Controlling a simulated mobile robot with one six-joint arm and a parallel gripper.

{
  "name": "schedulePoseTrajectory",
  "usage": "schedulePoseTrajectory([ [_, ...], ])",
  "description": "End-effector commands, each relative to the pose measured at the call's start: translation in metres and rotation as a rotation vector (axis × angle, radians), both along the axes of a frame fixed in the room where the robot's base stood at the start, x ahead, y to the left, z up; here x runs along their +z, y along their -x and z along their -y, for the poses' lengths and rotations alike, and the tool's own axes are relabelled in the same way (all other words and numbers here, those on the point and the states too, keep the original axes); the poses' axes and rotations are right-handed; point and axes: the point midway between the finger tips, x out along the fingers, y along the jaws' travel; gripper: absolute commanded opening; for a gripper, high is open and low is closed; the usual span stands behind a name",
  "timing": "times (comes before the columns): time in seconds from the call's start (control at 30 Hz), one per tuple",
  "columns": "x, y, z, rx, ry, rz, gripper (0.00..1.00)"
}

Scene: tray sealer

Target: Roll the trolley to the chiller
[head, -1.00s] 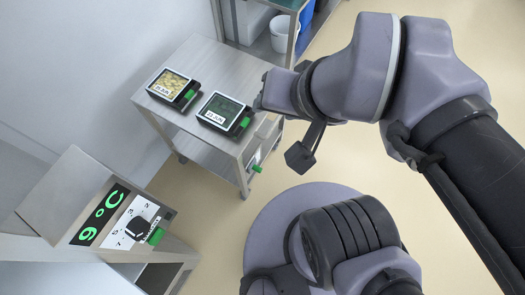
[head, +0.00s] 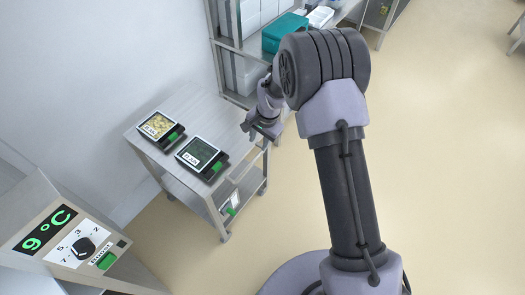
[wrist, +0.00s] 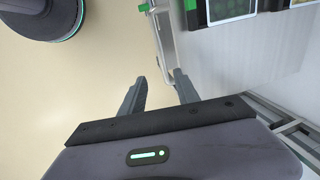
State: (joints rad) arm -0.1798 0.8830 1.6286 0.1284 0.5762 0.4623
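The steel trolley (head: 190,110) stands against the wall in the head view, with two sealed black trays on top, one with yellowish contents (head: 161,128) and one dark green (head: 201,155). The cabinet with a green 9 °C display (head: 50,228), seemingly the chiller, is at lower left, nearer than the trolley. My gripper (head: 262,132) is over the trolley's right end. In the wrist view my gripper (wrist: 160,92) is open, with nothing visibly held between its fingers. A bar on the trolley's side (wrist: 164,42) lies just beyond the fingertips; contact cannot be told.
A steel rack (head: 228,42) with grey boxes and a teal bin (head: 285,34) stands behind the trolley. The chiller front has a dial (head: 84,247) and a green tab (head: 106,261). Beige floor on the right is largely clear.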

Motion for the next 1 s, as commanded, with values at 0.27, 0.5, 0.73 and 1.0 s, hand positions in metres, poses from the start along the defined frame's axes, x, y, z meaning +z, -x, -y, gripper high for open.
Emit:
schedulePoseTrajectory([
  [0.27,-0.081,-0.007,-0.012,0.002,0.0,-0.003,0.38],
  [0.5,-0.142,-0.015,-0.021,0.0,0.0,-0.003,0.38],
  [0.73,-0.162,-0.019,-0.025,0.001,0.0,0.0,0.38],
  [1.0,-0.162,-0.019,-0.025,0.001,0.0,0.0,0.38],
])
